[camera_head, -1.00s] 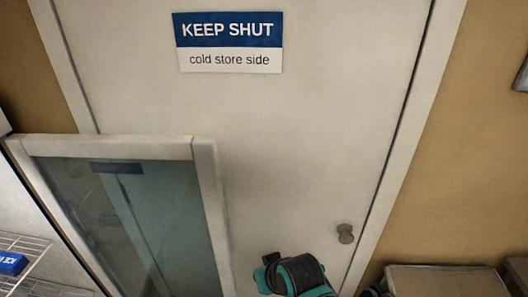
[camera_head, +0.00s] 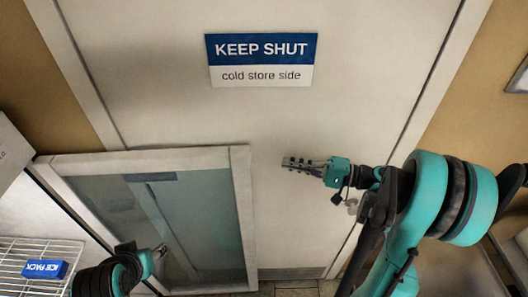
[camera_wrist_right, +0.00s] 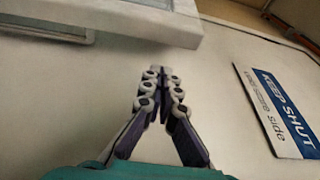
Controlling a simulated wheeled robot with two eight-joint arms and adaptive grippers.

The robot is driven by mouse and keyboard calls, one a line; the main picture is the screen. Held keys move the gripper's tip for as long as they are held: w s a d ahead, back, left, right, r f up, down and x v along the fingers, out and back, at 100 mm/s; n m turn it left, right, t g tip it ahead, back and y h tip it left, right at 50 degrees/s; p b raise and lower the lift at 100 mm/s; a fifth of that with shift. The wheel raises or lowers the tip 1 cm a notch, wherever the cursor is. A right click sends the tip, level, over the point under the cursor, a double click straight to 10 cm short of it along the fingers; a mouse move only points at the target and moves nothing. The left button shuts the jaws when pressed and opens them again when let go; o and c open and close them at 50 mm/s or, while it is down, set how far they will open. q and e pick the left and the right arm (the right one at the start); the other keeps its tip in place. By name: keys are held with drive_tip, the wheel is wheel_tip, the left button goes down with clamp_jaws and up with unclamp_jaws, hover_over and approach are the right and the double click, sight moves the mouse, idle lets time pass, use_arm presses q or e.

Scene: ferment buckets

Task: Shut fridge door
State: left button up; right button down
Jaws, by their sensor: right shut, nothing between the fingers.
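The fridge door (camera_head: 245,200) is a glass panel in a white frame, standing open at the left of the head view. The fridge's open inside, with a wire shelf (camera_head: 22,252), shows to its left. My right gripper (camera_head: 290,162) is shut and empty, just right of the door's free edge and apart from it. In the right wrist view its fingertips (camera_wrist_right: 155,72) meet below the door's white frame (camera_wrist_right: 150,22). My left gripper (camera_head: 160,250) is small and dark at the lower left, by the door's glass; its fingers are unclear.
A blue ice pack (camera_head: 45,268) lies on the wire shelf. Behind is a closed cream room door with a KEEP SHUT sign (camera_head: 262,60), also in the right wrist view (camera_wrist_right: 278,108). Shelving or boxes stand at the far right.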

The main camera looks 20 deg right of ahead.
drive_tip(key=x, duration=0.9)
drive_tip(key=shift+w+a, duration=0.1)
drive_tip(key=shift+a, duration=0.2)
